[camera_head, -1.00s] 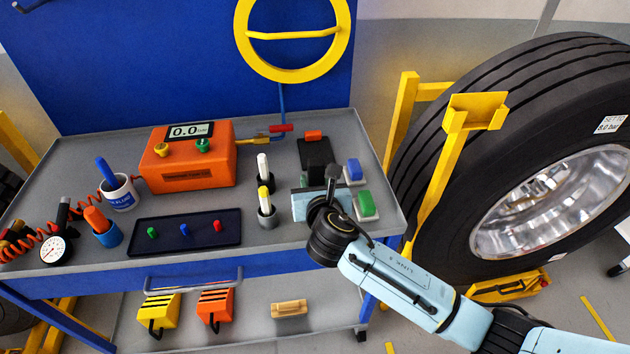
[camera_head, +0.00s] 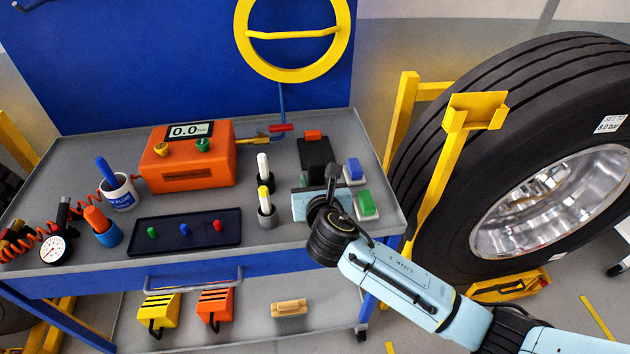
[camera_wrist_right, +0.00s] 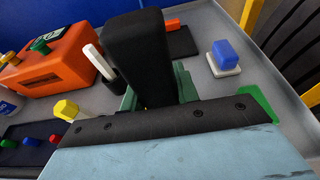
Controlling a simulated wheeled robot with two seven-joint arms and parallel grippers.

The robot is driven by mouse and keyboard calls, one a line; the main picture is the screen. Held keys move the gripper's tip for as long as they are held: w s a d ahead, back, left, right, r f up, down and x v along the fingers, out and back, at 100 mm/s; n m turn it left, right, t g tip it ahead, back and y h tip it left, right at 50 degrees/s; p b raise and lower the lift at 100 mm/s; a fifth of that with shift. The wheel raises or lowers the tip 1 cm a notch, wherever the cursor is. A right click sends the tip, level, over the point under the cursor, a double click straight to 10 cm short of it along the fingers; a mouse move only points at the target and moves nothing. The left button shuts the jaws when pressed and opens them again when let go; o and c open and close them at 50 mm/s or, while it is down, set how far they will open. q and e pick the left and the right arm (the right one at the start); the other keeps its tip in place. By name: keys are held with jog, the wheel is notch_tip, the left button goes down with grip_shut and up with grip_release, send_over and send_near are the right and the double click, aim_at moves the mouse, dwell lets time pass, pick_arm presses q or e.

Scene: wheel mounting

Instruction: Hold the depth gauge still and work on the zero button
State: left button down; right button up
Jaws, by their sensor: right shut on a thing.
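My right gripper (camera_head: 325,196) is at the right part of the cart top, pointing down and shut on the depth gauge, which is mostly hidden. In the right wrist view a tall black block (camera_wrist_right: 140,55) stands at the gripper with grey-green parts (camera_wrist_right: 186,84) beside it; I cannot tell which of these belong to the gauge. No zero button can be made out on the gauge. A blue button block (camera_head: 354,168) and a green button block (camera_head: 365,203) sit on white bases just right of the gripper. My left gripper is not in view.
A black pad (camera_head: 314,152) with an orange piece (camera_head: 314,134) lies behind the gripper. Marker pens in holders (camera_head: 267,215) stand close to its left. An orange box (camera_head: 190,160) and a dark tray (camera_head: 186,231) are further left. A large tyre (camera_head: 535,85) stands right of the cart.

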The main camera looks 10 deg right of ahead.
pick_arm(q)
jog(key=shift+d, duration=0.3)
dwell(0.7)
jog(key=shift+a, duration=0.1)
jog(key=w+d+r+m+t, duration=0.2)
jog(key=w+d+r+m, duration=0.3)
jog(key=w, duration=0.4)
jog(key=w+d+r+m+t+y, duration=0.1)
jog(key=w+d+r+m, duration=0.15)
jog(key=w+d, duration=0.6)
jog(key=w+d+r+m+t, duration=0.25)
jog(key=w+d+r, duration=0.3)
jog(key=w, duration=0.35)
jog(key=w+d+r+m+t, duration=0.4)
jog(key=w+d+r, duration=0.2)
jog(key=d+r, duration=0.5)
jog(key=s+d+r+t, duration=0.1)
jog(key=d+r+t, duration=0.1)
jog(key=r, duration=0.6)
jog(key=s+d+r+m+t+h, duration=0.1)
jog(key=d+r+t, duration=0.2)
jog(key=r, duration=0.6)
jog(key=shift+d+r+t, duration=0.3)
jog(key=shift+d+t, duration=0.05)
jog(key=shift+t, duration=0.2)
